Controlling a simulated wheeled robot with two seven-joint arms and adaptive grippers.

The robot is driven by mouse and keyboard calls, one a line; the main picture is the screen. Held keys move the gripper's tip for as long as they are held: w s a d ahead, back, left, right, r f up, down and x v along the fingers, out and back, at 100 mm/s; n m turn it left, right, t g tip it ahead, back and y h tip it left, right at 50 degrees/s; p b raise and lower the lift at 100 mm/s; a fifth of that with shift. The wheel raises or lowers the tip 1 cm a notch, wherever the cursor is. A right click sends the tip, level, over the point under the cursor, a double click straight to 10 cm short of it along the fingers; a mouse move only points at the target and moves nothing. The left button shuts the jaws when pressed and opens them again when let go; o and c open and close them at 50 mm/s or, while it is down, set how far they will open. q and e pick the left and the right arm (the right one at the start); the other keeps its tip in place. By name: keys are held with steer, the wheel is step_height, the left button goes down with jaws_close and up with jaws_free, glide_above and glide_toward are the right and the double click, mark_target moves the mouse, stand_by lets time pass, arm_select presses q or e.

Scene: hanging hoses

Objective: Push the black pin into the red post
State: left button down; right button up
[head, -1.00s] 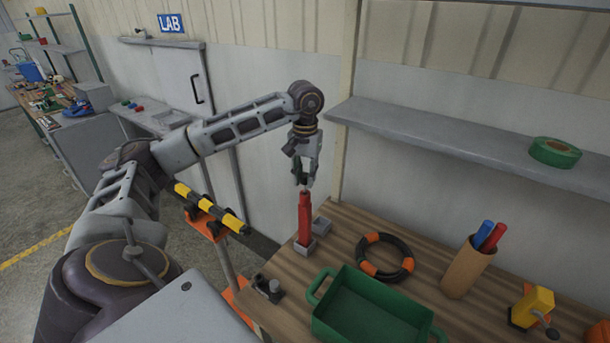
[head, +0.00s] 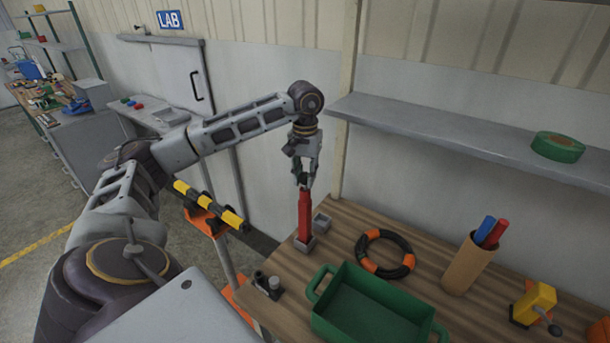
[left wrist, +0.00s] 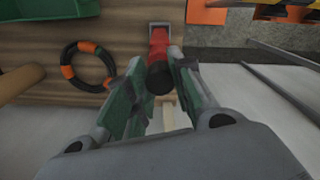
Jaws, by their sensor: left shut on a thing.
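The red post (head: 304,215) stands upright in a grey base near the back left edge of the wooden bench. My left gripper (head: 304,178) points down right at the top of the post. In the left wrist view, the gripper's green-padded fingers (left wrist: 157,74) are shut on the black pin (left wrist: 160,80), whose round dark end faces the camera. The red post (left wrist: 158,48) is directly beyond it, in line with it. How deep the pin sits in the post is hidden by the fingers. My right gripper is not in view.
A green tray (head: 312,322), a black and orange ring (head: 367,265) and a pen cup (head: 467,265) stand on the bench right of the post. A small grey block (head: 321,224) is beside the post. A grey shelf (head: 440,124) runs along the wall.

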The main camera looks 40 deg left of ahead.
mark_target(305, 175)
arm_select(q)
steer(key=shift+f+b, duration=0.85)
steer(key=shift+f, duration=0.4)
stand_by(0.3)
steer(key=c, duration=1.2)
jaws_free()
steer(key=shift+o, duration=0.2)
steer(key=shift+r, duration=0.1)
steer(key=shift+r, duration=5.8)
steer(key=shift+r, duration=0.15)
